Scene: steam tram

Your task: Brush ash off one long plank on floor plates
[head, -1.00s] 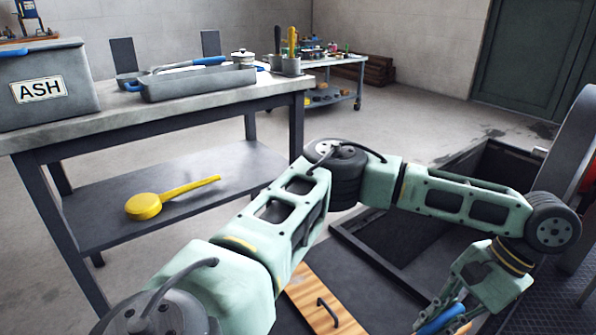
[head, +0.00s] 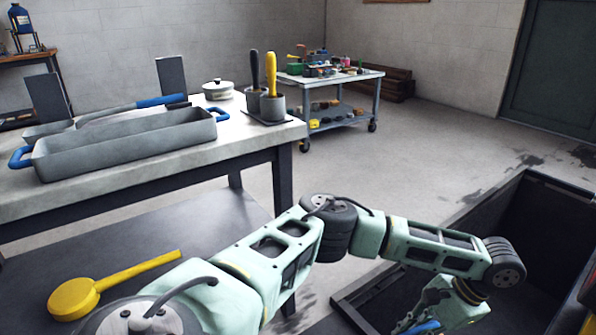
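My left arm comes in from the lower left and reaches over the dark open pit on the right. My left gripper (head: 420,327) is cut off by the bottom edge. A blue handle (head: 428,328) shows between its fingers; the rest of that object and the fingertips are out of view. My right gripper is not in view. The plank and any ash on it are out of view. The floor pit (head: 520,225) lies open with a dark raised rim.
A workbench (head: 110,185) on the left holds a grey tray (head: 125,150), a blue-handled tool (head: 150,104), a white lidded pot (head: 218,90) and cups with black and yellow handles (head: 271,75). A yellow ladle-like tool (head: 75,297) lies on its lower shelf. A cart (head: 350,78) stands behind. Floor between is clear.

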